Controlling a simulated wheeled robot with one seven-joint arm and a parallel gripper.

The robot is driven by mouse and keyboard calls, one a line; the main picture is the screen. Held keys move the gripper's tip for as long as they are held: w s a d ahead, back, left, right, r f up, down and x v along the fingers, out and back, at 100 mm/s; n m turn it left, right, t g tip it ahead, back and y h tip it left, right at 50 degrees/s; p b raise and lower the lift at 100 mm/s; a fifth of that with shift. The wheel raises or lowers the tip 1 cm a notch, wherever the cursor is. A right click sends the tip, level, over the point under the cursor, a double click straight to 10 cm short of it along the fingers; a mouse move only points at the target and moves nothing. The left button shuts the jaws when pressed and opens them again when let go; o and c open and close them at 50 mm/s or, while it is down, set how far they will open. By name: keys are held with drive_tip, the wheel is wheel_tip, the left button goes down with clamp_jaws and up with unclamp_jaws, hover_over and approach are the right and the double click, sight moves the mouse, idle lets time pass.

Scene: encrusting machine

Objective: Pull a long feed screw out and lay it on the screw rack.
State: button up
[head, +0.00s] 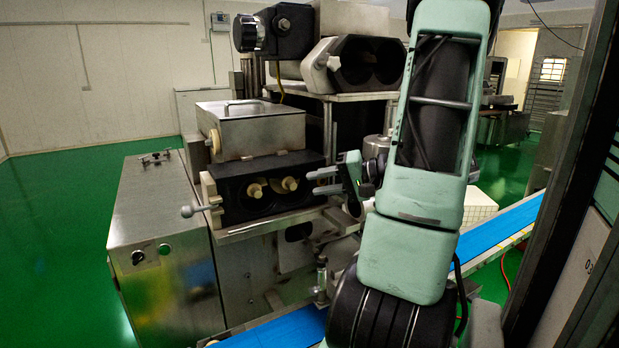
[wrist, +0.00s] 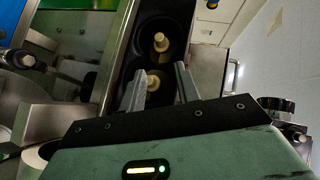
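Two feed screws show only their pale cream ends, in the two round bores of the black housing (head: 235,208) on the machine. The left screw (head: 254,190) and the right screw (head: 290,184) both sit in their bores; their length is hidden. My gripper (head: 318,182) is open and empty, just right of the right screw's end. In the wrist view, the fingertips (wrist: 160,82) point at the housing. One screw end (wrist: 153,82) shows between the fingers, apart from them as far as I can tell; the other (wrist: 160,42) lies beyond. I cannot make out the screw rack.
A steel hopper (head: 250,130) sits above the housing. A swung-out handle (head: 192,210) juts from its left. Another black two-bore block (head: 370,62) is higher up. A blue conveyor belt (head: 515,220) runs below at right. Green floor (head: 60,240) is clear at left.

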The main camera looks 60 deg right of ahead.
drive_tip(key=shift+h, duration=0.3)
drive_tip(key=p+x, duration=0.2)
drive_tip(key=x, duration=0.3)
drive_tip(key=p+x, duration=0.1)
drive_tip(key=x, duration=0.4)
drive_tip(key=p+x, duration=0.2)
drive_tip(key=x, duration=0.3)
drive_tip(key=shift+w+d+r+p, duration=0.3)
drive_tip(key=shift+d, duration=0.05)
drive_tip(key=shift+x, duration=0.75)
drive_tip(key=shift+f, duration=0.1)
clamp_jaws()
